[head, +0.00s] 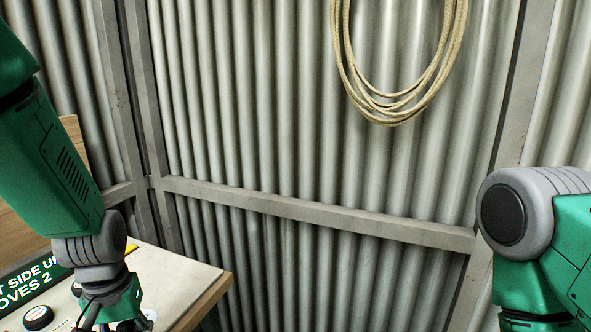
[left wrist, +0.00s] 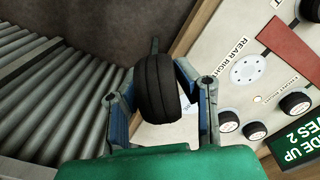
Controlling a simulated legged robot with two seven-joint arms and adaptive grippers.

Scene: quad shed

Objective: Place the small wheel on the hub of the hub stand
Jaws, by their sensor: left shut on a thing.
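My left gripper (left wrist: 157,95) is shut on a small black wheel (left wrist: 156,88) with a grooved tread, seen tread-on in the left wrist view. In the head view the same gripper (head: 108,318) hangs at the lower left by the bench, its fingertips cut off by the frame edge. A pale round disc (left wrist: 246,69) with small holes lies on the board beside the words REAR RIGHT, right of the held wheel. I cannot tell which part is the hub stand. My right gripper is out of view.
The pale bench top (head: 180,282) has a wooden edge. Several other small wheels (left wrist: 296,103) sit on it near a green sign (left wrist: 306,145). A corrugated metal wall (head: 300,150) stands behind, with a coiled rope (head: 395,112) hanging on it.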

